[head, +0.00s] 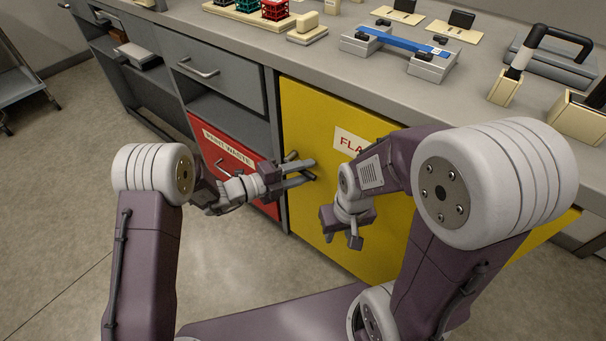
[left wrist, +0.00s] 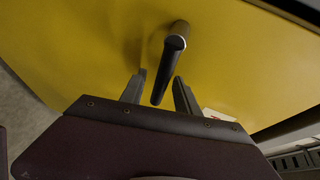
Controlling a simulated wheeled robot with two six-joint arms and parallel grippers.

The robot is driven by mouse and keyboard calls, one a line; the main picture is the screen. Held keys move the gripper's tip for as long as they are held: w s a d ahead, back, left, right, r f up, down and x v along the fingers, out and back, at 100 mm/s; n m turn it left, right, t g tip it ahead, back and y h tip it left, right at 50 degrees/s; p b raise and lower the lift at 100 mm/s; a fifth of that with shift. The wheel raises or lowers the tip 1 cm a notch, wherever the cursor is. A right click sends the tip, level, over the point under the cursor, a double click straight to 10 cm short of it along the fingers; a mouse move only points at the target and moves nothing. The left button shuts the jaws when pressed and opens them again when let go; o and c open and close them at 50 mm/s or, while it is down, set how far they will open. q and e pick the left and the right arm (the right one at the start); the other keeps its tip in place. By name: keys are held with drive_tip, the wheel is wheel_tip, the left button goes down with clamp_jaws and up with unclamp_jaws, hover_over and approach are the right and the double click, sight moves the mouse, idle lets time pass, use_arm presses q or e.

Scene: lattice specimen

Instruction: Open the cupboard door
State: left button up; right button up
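The yellow cupboard door (head: 312,225), with a label starting "FLA", stands shut under the counter. My left gripper (head: 303,172) is at the door's left part, by its handle. In the left wrist view the dark handle bar (left wrist: 170,62) stands out from the yellow door (left wrist: 90,45). The bar's lower end lies between the two spread fingers of my left gripper (left wrist: 160,92), with gaps showing on both sides. In the head view the fingers partly hide the handle. My right gripper (head: 343,241) hangs in front of the yellow door, fingers apart, empty and clear of the handle.
A red waste door (head: 235,165) and a grey drawer (head: 215,75) are left of the yellow door. The counter (head: 330,85) carries a blue bar on grey blocks (head: 405,47), a rack and other fixtures. Open floor (head: 255,270) lies in front. A cart (head: 20,90) stands far left.

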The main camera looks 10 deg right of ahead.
use_arm(q)
clamp_jaws()
idle(1.4)
